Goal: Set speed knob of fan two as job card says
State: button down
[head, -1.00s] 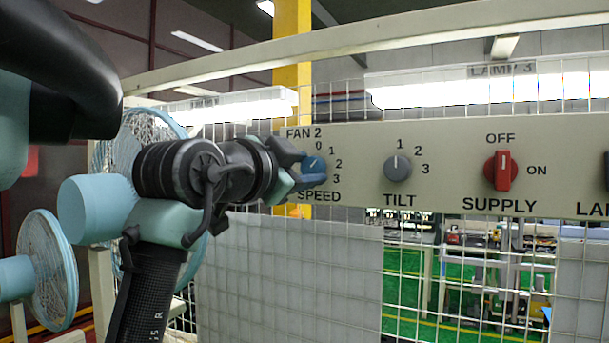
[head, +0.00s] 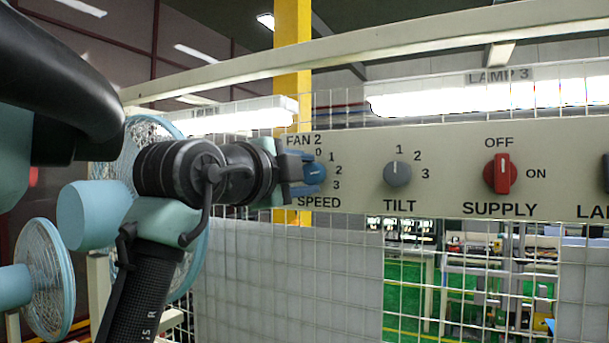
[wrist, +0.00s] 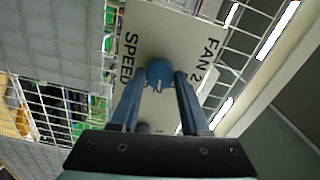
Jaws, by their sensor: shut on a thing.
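The blue speed knob of fan two (head: 315,173) sits on the beige panel between the labels FAN 2 and SPEED, with marks 0 to 3 around its right side. My gripper (head: 303,173) is shut on this knob, one finger above and one below. In the wrist view, the knob (wrist: 160,72) lies between the tips of my gripper (wrist: 161,78). Its pale pointer mark faces down there, towards the numbered side, but the exact number is hard to read. The fingers hide part of the knob in the head view. No job card shows.
Right of it on the panel (head: 450,140) are a grey tilt knob (head: 397,173) and a red supply switch (head: 502,173) with its handle upright. Blue fans (head: 45,275) stand at left behind my arm. A wire grid (head: 450,250) lies below the panel.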

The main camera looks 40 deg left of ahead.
dwell(0.4)
jog(key=shift+c, duration=1.9)
grip_release()
jog(key=shift+d, duration=0.1)
